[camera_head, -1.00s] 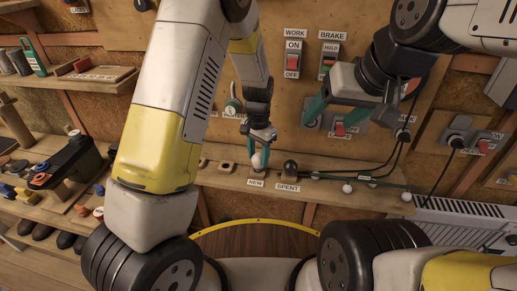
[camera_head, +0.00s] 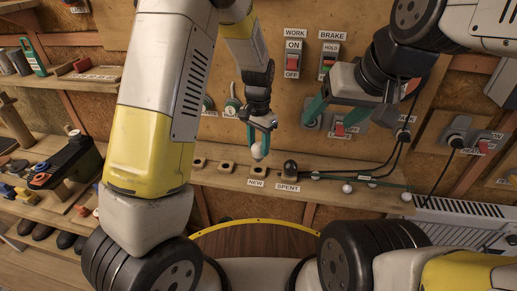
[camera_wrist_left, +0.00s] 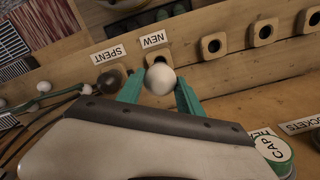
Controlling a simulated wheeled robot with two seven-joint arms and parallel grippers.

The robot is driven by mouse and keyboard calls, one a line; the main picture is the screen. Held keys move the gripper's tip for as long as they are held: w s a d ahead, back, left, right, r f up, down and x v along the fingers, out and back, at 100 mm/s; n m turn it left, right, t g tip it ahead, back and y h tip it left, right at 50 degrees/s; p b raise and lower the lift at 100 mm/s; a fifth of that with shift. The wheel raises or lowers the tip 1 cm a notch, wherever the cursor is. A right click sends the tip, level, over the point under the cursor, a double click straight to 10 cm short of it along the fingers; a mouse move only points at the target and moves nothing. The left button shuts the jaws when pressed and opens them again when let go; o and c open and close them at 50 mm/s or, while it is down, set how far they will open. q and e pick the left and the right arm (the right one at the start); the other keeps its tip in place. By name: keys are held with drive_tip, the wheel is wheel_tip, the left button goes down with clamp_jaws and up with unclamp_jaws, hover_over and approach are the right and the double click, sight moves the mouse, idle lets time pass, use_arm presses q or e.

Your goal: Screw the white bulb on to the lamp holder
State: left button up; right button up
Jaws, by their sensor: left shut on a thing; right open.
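The white bulb (camera_head: 257,152) is held between the teal fingers of my left gripper (camera_head: 258,140), which is shut on it. It hangs just above the wooden block with the NEW label (camera_head: 256,183). In the left wrist view the white bulb (camera_wrist_left: 160,79) shows between both fingertips, with an empty hole in the block behind it. My right gripper (camera_head: 325,110) is open near the wall switches, at a round grey fitting. I cannot tell for sure which fitting is the lamp holder.
A dark bulb (camera_head: 290,167) sits at the SPENT label (camera_head: 287,188). Other holed wooden blocks line the shelf to the left. Cables and small white balls (camera_head: 347,188) lie to the right. A green cap (camera_wrist_left: 273,148) shows in the left wrist view.

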use_arm(q)
drive_tip(key=shift+r, duration=0.35)
drive_tip(key=s, duration=1.6)
idle(0.8)
